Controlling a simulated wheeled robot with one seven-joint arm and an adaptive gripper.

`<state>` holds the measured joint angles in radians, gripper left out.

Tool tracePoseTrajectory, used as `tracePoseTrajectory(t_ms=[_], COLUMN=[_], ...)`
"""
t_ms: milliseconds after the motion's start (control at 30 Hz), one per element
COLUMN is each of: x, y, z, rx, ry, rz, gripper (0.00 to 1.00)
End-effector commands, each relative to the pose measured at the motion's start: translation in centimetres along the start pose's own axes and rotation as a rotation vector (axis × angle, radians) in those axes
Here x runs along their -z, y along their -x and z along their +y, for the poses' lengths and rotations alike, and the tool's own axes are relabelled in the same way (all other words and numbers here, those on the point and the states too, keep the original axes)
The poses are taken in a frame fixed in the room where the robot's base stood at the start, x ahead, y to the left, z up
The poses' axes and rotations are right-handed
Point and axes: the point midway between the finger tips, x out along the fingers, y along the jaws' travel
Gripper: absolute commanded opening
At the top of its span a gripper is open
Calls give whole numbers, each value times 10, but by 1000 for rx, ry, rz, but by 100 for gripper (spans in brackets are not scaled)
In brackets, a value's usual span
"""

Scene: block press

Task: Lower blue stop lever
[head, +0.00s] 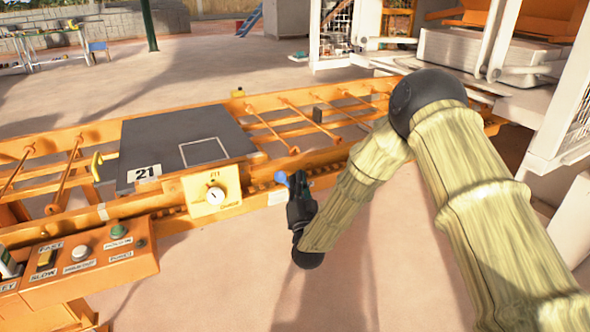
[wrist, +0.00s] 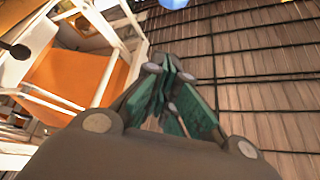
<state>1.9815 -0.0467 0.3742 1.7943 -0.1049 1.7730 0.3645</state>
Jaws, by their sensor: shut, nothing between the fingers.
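The blue stop lever (head: 281,178) shows as a small blue knob at the front rail of the orange conveyor, just right of the yellow dial box. My gripper (head: 297,180) is right beside the knob at its right; I cannot tell whether they touch. The lever's lower part is hidden or too small to make out. In the wrist view my gripper (wrist: 172,65) has its fingers shut together with nothing between them. A blue round shape (wrist: 173,3) is at the top edge of the wrist view, beyond the fingertips.
The orange conveyor (head: 80,139) carries a dark plate marked 21 (head: 140,140). The yellow dial box (head: 211,196) is left of my gripper. A control panel (head: 85,258) with buttons is at the lower left. White-framed machinery (head: 480,60) stands at the upper right. Open floor lies in front of the conveyor.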

Motion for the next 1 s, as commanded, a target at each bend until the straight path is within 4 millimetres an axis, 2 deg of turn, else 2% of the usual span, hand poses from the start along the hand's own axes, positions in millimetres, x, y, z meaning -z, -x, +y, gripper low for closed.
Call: tracePoseTrajectory(t_ms=[100, 300, 767, 867, 967, 1000], x=[0, 0, 0, -7, -23, -31], y=[19, 37, 42, 51, 75, 89], z=[1, 2, 3, 12, 34, 45], rx=[-2, 0, -2, -23, -75, -103], ry=[0, 0, 1, 15, 50, 67], rz=[-2, -1, -3, -41, -133, -184], gripper=[0, 0, 0, 0, 0, 0])
